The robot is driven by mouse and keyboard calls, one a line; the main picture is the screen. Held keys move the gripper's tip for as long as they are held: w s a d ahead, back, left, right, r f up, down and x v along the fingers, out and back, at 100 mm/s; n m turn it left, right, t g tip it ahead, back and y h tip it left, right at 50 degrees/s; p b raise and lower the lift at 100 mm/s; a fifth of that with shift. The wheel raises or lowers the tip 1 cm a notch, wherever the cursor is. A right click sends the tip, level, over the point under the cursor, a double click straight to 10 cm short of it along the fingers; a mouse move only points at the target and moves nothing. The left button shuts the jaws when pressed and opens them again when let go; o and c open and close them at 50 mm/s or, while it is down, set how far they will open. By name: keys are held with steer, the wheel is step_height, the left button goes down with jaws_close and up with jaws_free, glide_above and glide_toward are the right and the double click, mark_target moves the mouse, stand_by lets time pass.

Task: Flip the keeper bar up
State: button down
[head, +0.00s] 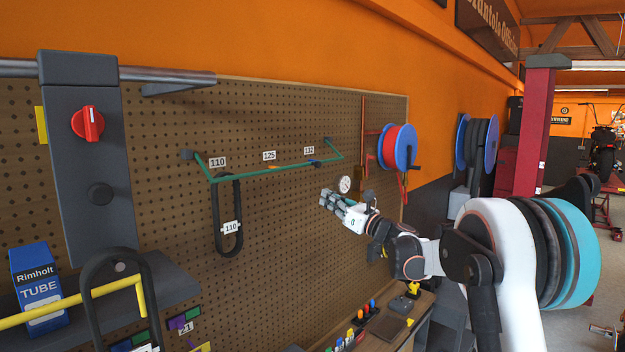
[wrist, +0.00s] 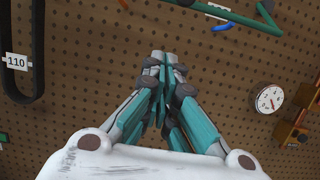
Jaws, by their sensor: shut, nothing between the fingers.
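The green keeper bar (head: 255,172) runs across the pegboard (head: 290,220) as a long rod with a bent arm at each end, below the labels 110, 125 and 132. A black belt (head: 218,217) tagged 110 hangs at its left part. In the wrist view the closed fingers (wrist: 165,62) point up the pegboard. Part of the bar (wrist: 240,18) shows at the upper right there, with the tagged belt (wrist: 22,60) at the left.
A round dial gauge (head: 345,184) is close beside my gripper. Hose reels (head: 398,147) hang to the right. A grey post with a red knob (head: 88,122) stands at the left, above a yellow bar (head: 75,304). A bench (head: 400,318) with small tools is below.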

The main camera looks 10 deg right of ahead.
steer(key=w+a+r+p, duration=0.4)
steer(key=w+r, duration=0.1)
steer(key=w, duration=0.1)
steer(key=shift+a+r, duration=0.25)
steer(key=shift+r, duration=0.15)
steer(key=shift+r, duration=0.1)
stand_by(0.3)
steer(key=shift+s+d+r, duration=0.1)
steer(key=shift+s, duration=0.05)
steer(key=shift+d+r+g+h, duration=0.1)
steer(key=shift+g+h, duration=0.2)
steer(key=shift+s, duration=0.1)
